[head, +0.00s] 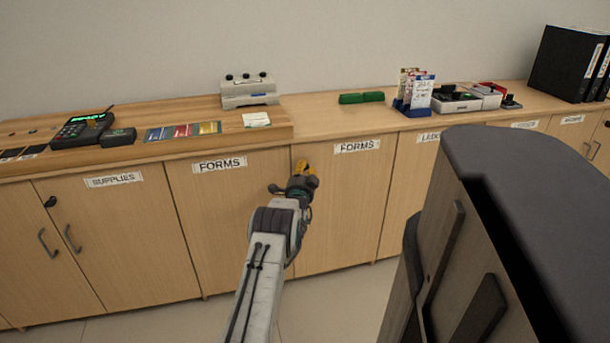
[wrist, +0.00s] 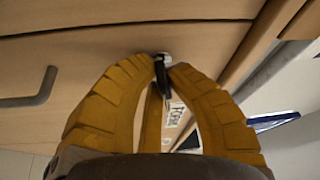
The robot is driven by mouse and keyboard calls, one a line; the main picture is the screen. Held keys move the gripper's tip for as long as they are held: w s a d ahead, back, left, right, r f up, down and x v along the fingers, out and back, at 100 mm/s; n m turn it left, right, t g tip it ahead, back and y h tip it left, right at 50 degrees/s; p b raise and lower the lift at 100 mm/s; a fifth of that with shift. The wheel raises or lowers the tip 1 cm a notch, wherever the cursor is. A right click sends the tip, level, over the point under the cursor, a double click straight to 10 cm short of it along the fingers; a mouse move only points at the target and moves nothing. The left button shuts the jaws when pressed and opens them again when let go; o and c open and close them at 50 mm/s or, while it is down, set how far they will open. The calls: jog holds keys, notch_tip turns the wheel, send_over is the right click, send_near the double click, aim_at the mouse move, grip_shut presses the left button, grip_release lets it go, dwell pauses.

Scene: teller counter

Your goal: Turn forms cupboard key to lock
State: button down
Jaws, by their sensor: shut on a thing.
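The forms cupboard shows as two wooden doors with FORMS labels, the left door (head: 225,230) and the right door (head: 340,220), below the counter. My gripper (head: 306,170) is at the upper part of these doors, near the gap between them. The key meets a pale round lock (wrist: 163,58) in the door face. The head view hides the key and lock behind my gripper, and the key's angle is hard to read.
A grey door handle (wrist: 35,90) stands out on the left in the wrist view. The counter (head: 330,118) above holds a card terminal (head: 82,128), green blocks (head: 361,97) and a leaflet holder (head: 413,105). Black binders (head: 565,62) stand at the far right.

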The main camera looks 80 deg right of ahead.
jog(key=shift+w, duration=0.15)
jog(key=c, duration=1.2)
grip_release()
jog(key=shift+a, duration=0.1)
jog(key=shift+a+f, duration=0.2)
jog(key=shift+a, duration=1.75)
jog(key=shift+a+f, duration=0.15)
jog(key=shift+a, duration=1.8)
jog(key=shift+a+f, duration=0.2)
jog(key=shift+a, duration=1.75)
